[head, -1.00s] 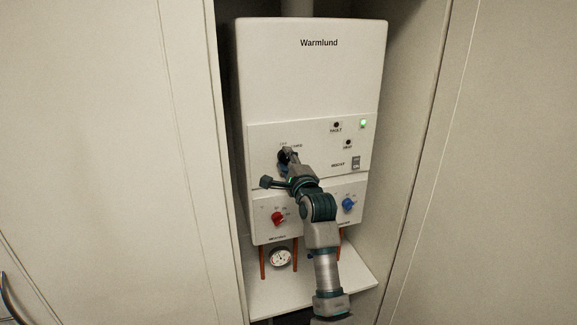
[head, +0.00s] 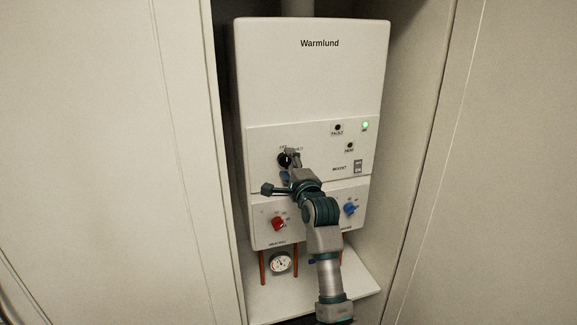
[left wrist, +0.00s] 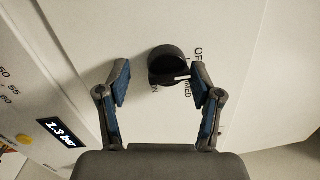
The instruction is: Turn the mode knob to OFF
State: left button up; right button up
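The mode knob (left wrist: 168,66) is a round black dial on the boiler's white panel. In the left wrist view its white mark points to the right, towards a partly hidden label; "OFF" is printed further up on that side. The knob (head: 284,160) also shows in the head view, partly behind my gripper. My left gripper (left wrist: 161,82) is open, one blue-padded finger on each side of the knob, with gaps visible between pads and knob. The left gripper (head: 290,164) comes from below in the head view. My right gripper is in neither view.
The white Warmlund boiler (head: 312,85) stands in a narrow cabinet niche between pale panels. A red knob (head: 278,223), a blue knob (head: 351,208) and a rocker switch (head: 358,166) are close by. A pressure gauge (head: 280,262) and copper pipes are below. A display (left wrist: 57,133) reads 1.3 bar.

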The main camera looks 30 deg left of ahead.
pick_arm(q)
jog(key=shift+s+a+r, duration=0.1)
jog(key=shift+s+r, duration=0.1)
jog(key=shift+s, duration=0.2)
jog(key=v, duration=1.1)
jog(key=shift+d+f, duration=0.25)
jog(key=shift+d, duration=0.25)
jog(key=shift+w, duration=0.15)
